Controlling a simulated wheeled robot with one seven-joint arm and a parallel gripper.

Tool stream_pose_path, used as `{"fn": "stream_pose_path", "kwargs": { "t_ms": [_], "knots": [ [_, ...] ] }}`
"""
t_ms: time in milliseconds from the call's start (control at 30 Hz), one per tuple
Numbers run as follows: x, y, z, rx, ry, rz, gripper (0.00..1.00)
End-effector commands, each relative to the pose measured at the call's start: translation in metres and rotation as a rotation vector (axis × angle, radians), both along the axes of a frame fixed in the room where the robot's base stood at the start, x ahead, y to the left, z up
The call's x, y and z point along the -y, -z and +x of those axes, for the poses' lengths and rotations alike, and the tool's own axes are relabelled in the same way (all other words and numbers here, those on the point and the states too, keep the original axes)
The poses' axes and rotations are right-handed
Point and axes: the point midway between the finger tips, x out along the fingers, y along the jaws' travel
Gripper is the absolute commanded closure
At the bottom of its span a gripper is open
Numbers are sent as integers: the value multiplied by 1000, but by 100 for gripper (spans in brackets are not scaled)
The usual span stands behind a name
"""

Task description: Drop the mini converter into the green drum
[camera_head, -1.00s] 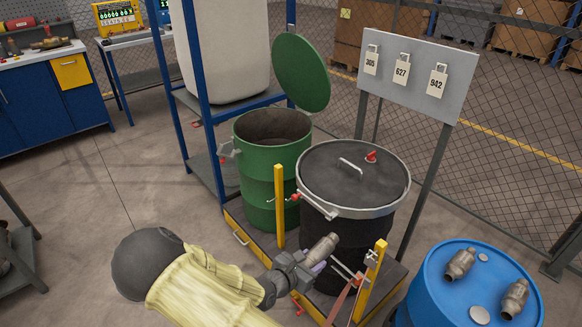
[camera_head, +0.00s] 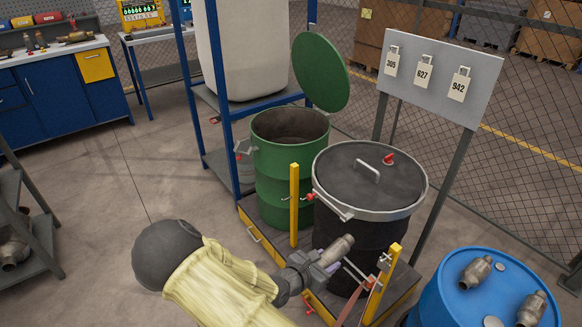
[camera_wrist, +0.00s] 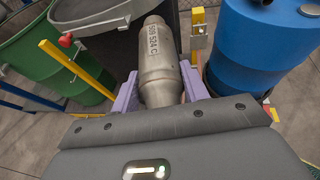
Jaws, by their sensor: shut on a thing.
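My gripper (camera_head: 318,264) is shut on a small metal converter (camera_head: 338,247), held in front of the black drum's side. The green drum (camera_head: 285,165) stands behind and to the left of my gripper. Its lid (camera_head: 320,72) is raised and its mouth is open and dark inside. The drum's bottom inside is hidden. The green drum also shows at the left of the wrist view (camera_wrist: 35,50).
A black drum (camera_head: 370,180) with a closed, clamped lid stands right of the green drum. Yellow posts (camera_head: 294,205) rise from the platform's front. A blue drum (camera_head: 440,305) with converters on top stands at right. A blue rack (camera_head: 225,120) stands behind left.

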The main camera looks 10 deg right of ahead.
Motion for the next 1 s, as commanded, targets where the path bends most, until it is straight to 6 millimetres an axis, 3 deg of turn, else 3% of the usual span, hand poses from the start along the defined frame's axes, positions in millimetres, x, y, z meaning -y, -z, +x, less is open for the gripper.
{"fn": "stream_pose_path", "kwargs": {
  "t_ms": [333,600,800,1000],
  "knots": [
    [10,-12,8,-1,-44,-3,89],
    [23,-25,30,-3,-252,-2,89],
    [20,-14,39,-8,-496,-3,89],
    [14,8,32,-8,-688,-1,89]
  ]
}}
